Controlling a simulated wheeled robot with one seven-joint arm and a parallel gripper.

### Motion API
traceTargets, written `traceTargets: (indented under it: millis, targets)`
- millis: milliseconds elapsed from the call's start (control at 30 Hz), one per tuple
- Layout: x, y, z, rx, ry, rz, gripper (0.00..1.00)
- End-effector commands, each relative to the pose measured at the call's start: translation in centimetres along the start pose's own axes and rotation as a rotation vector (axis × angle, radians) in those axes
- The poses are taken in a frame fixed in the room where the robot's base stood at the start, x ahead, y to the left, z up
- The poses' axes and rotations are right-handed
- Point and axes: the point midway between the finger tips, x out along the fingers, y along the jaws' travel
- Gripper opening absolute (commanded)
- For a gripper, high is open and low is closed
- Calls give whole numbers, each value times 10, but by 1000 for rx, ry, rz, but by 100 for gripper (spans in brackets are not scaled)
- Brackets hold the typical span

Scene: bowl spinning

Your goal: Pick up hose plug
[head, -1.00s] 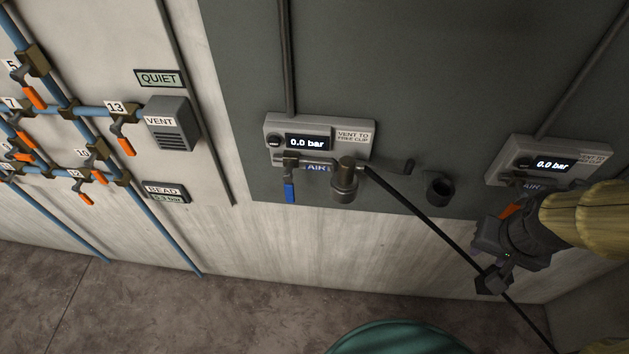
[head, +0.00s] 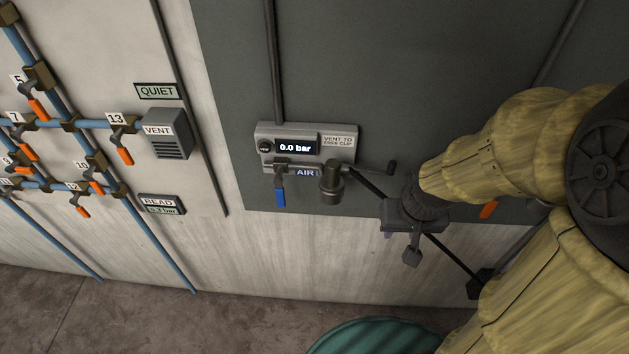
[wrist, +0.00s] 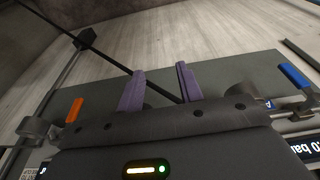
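The hose plug (head: 331,183) appears to be the grey cylinder below the left gauge panel, with the black hose (head: 368,183) running from its side down to the right. My gripper (head: 408,245) is right of this cylinder, apart from it, in front of the hose. In the wrist view my gripper (wrist: 160,78) shows two purple fingers held apart with nothing gripped. The hose (wrist: 100,58) crosses behind and between them. A grey cylinder (wrist: 241,95), probably the plug, shows partly at the right, its lower part hidden by my gripper body.
The left gauge panel (head: 307,147) reads 0.0 bar and has a blue lever (head: 280,194). An orange lever (head: 488,210) is partly behind my arm. A dark block (head: 480,283) sits lower right. Blue pipes with orange valves (head: 122,155) are left. A teal round object (head: 375,338) stands below.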

Motion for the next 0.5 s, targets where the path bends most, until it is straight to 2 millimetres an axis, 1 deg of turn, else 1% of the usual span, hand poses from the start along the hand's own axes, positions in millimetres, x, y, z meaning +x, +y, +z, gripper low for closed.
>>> traceTargets:
  millis: [333, 367, 400, 467, 500]
  targets:
    - [0, 0, 0, 0, 0, 0, 36]
    - [0, 0, 0, 0, 0, 0, 38]
    - [0, 0, 0, 0, 0, 0, 46]
    - [-2, -1, -3, 1, -1, -1, 56]
    - [-5, -2, -6, 3, -3, -2, 56]
